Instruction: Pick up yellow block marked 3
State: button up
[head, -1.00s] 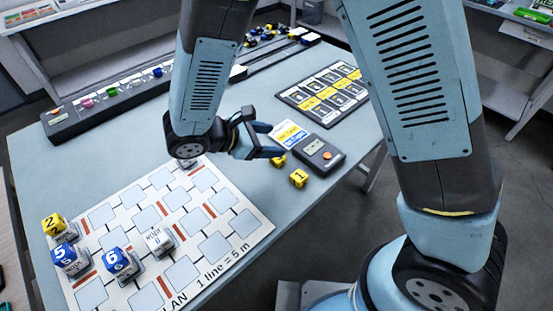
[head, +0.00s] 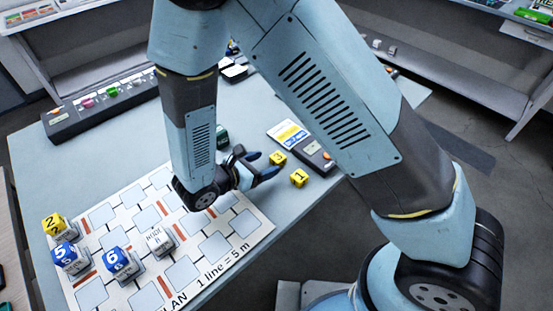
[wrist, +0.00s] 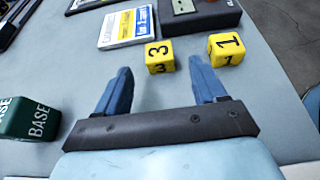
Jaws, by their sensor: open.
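The yellow block marked 3 (wrist: 159,56) sits on the table just beyond my gripper's fingertips in the wrist view, roughly between their lines. It also shows in the head view (head: 278,158). My gripper (wrist: 165,75) is open and empty, its two blue fingers apart. In the head view my gripper (head: 272,166) is low over the table, close to the block on its left side. A second yellow block marked 1 (wrist: 226,49) stands to the right of the 3 block, ahead of the right finger; it is also in the head view (head: 299,178).
A white, blue and yellow card (wrist: 127,27) and a dark device (wrist: 200,12) lie behind the blocks. A green BASE block (wrist: 30,118) stands left of my gripper. The plan board (head: 215,245) holds yellow 2, blue 5 and blue 6 blocks.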

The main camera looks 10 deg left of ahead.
aim_at(276, 157)
jog(key=shift+r+x, duration=0.1)
jog(key=shift+x, duration=1.45)
jog(key=shift+r+x, duration=0.15)
jog(key=shift+x, duration=1.4)
jog(key=shift+w, duration=0.1)
jog(key=c, duration=1)
jog(key=shift+c, duration=0.2)
